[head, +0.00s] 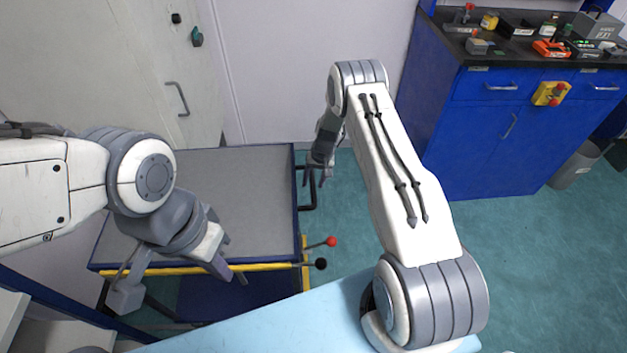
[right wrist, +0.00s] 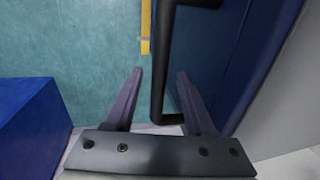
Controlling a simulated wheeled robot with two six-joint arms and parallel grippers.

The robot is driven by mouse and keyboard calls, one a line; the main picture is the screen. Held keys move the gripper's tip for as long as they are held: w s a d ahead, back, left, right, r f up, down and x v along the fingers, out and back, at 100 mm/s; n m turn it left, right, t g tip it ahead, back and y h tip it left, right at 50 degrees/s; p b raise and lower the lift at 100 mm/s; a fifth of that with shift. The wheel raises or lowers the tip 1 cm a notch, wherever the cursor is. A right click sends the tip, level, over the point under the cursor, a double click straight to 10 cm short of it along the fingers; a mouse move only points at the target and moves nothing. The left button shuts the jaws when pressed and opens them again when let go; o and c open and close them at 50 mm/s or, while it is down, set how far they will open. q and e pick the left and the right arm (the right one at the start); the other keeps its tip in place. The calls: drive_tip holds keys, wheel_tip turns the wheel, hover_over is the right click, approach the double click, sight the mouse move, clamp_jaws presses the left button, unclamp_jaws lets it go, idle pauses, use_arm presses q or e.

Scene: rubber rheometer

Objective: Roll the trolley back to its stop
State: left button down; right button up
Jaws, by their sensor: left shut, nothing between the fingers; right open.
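The trolley (head: 240,180) has a grey top with a blue rim and a yellow strip along its near edge. Its black handle (head: 307,204) is on the right side. The handle also shows in the right wrist view (right wrist: 157,90), where its bar lies between the fingers of my open right gripper (right wrist: 160,74), not clamped. In the head view my right gripper (head: 315,178) is at the trolley's right edge by the handle. My left gripper (head: 234,274) is shut and empty over the trolley's near edge. The trolley's stop cannot be made out.
A lever with a red knob (head: 331,241) and one with a black knob (head: 320,264) stick out at the trolley's near right corner. A blue cabinet (head: 480,130) with tools on top stands at right. Teal floor (head: 350,220) is clear between.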

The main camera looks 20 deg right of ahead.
clamp_jaws()
drive_tip(key=shift+r, duration=0.1)
idle(1.2)
